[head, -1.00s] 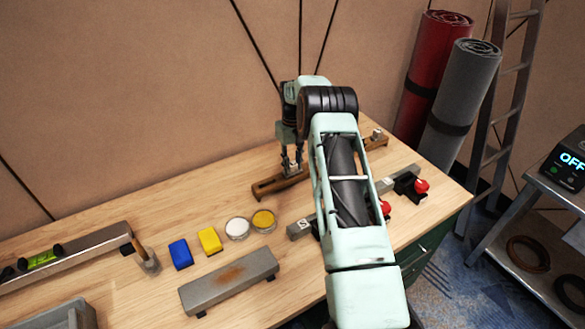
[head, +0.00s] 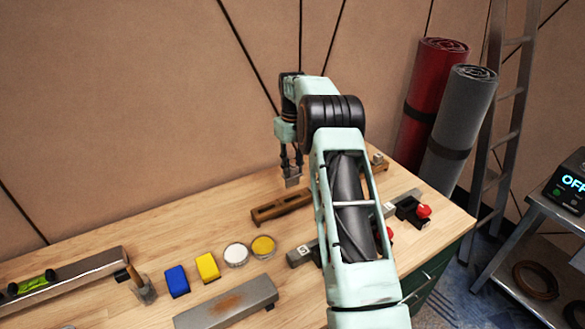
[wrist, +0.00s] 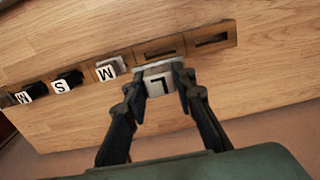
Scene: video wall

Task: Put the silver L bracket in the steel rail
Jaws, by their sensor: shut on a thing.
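My gripper (head: 291,165) is shut on the silver L bracket (head: 292,181), just above the brown wooden rack (head: 268,213). In the wrist view the bracket (wrist: 160,86) sits between both fingertips, its face marked L towards the camera. It overlaps the rack's edge in that picture, beside slots that look empty. A long grey bar (head: 299,256) with a lettered block lies in front of the rack and may be the steel rail; my arm hides its middle.
A red-knobbed clamp (head: 423,211) is at the bar's right end. Blue (head: 177,281) and yellow (head: 208,267) blocks, round tins and a rust-stained grey block (head: 228,303) occupy the front left.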

